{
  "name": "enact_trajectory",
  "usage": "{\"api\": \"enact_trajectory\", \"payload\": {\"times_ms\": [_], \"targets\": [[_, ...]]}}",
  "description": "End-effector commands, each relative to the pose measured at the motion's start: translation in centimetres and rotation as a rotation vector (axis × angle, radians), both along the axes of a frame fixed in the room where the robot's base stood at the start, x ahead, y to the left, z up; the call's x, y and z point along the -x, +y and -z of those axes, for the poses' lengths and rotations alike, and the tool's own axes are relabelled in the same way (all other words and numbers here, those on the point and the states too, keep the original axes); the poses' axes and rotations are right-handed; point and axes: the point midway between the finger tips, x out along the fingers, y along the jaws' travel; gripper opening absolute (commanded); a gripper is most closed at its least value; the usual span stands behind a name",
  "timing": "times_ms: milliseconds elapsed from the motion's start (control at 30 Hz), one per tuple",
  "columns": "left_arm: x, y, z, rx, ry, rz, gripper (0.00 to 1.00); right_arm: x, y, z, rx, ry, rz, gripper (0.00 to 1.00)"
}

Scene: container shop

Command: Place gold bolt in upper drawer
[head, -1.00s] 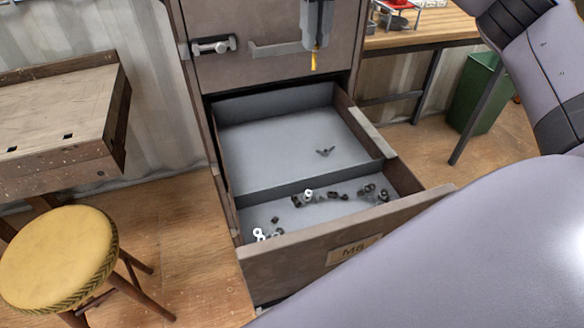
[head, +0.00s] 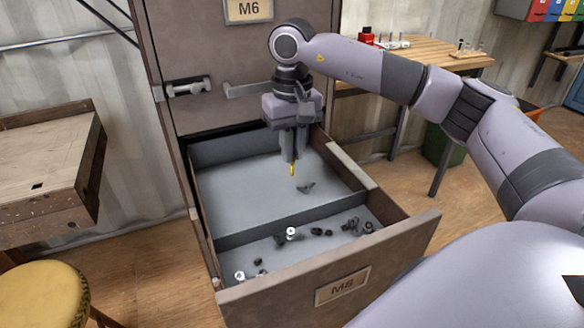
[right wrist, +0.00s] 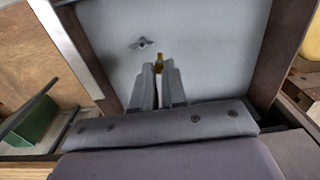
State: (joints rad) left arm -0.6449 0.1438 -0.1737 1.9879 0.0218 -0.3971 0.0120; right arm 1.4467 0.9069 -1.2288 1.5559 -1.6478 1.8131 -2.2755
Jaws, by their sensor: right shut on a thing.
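My right gripper (head: 291,158) is shut on the gold bolt (head: 292,170), which hangs pointing down from the fingertips. The bolt also shows between the fingers in the right wrist view (right wrist: 159,69). It is over the rear compartment of the open drawer (head: 328,287), whose front is labelled M8. I cannot tell how high the bolt is above the drawer floor. A closed cabinet front (head: 215,50) labelled M6 is above the open drawer. My left gripper is not in view.
A dark wing-shaped piece (head: 305,188) lies in the rear compartment near the bolt. Several nuts and small fasteners lie in the front compartment, behind a divider (head: 290,218). A yellow stool (head: 40,295) and a wooden bench (head: 45,165) stand left; a worktable (head: 440,62) is behind right.

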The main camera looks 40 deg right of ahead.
Motion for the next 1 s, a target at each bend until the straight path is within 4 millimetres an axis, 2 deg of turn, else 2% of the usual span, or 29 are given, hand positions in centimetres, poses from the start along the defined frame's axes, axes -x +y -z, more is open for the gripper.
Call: {"api": "enact_trajectory", "payload": {"times_ms": [167,400,800,833,867,900,1000], "targets": [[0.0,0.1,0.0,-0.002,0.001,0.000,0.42,0.0,0.0,1.2,0.001,0.001,0.000,0.00],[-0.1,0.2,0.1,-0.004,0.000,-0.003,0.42,0.1,0.0,4.6,0.000,0.002,0.000,0.00],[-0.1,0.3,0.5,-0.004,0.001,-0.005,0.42,0.0,0.0,5.2,0.001,0.000,0.000,0.00],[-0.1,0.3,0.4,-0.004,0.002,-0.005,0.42,0.0,0.0,5.1,0.001,0.000,0.000,0.22],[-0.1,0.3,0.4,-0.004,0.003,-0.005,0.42,0.0,0.0,5.1,0.001,0.000,0.000,0.32],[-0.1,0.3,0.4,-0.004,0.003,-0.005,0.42,0.0,0.0,5.1,0.001,0.000,0.000,0.38],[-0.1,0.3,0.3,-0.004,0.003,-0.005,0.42,0.0,0.0,5.1,0.001,0.000,0.000,0.38]]}}
